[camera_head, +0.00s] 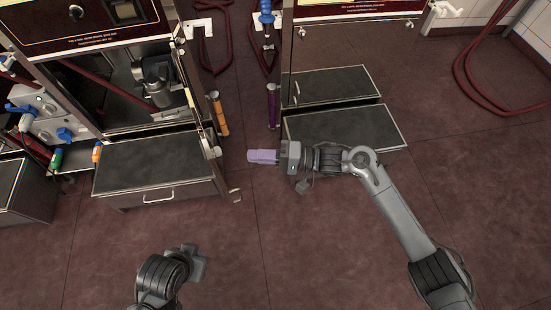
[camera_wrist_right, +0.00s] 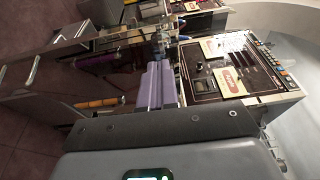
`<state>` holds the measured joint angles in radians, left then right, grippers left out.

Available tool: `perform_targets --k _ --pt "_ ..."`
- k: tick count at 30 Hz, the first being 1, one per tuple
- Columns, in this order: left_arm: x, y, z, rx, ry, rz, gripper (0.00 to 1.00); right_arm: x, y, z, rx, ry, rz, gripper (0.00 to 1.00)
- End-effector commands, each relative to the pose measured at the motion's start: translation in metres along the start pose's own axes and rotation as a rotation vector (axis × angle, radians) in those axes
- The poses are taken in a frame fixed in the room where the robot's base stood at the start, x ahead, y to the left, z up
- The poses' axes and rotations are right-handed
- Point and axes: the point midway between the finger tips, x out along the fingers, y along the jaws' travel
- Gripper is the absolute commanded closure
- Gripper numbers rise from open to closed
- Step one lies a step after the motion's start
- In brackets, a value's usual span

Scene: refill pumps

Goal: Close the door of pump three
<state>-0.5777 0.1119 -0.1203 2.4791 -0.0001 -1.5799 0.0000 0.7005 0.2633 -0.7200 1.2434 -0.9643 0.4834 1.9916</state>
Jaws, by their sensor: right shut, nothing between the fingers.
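The pump cabinet at left in the head view has its front open, showing a grey pump unit (camera_head: 158,80) inside. Its door (camera_head: 196,95) stands swung out at the cabinet's right side, seen nearly edge-on. No pump number is readable. My right gripper (camera_head: 263,156) has its lilac fingers pressed together, empty, pointing left, right of the door's lower edge and apart from it.
Red hoses (camera_head: 480,95) lie at right. The floor in front is clear.

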Motion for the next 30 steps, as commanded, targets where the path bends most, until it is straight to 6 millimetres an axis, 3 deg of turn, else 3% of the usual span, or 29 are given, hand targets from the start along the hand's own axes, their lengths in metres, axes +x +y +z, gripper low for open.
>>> perform_targets --k 6,12,30 --pt "0.021 -0.001 0.008 0.007 -0.002 -0.006 1.00 0.037 0.004 0.000 -0.004 -0.001 0.000 1.00" --pt "0.030 -0.002 0.011 0.012 -0.004 -0.009 1.00 0.056 0.002 0.000 -0.003 0.001 0.000 1.00" --pt "0.030 0.000 0.011 0.002 -0.002 -0.002 1.00 0.063 -0.001 0.000 -0.001 0.005 0.000 1.00"
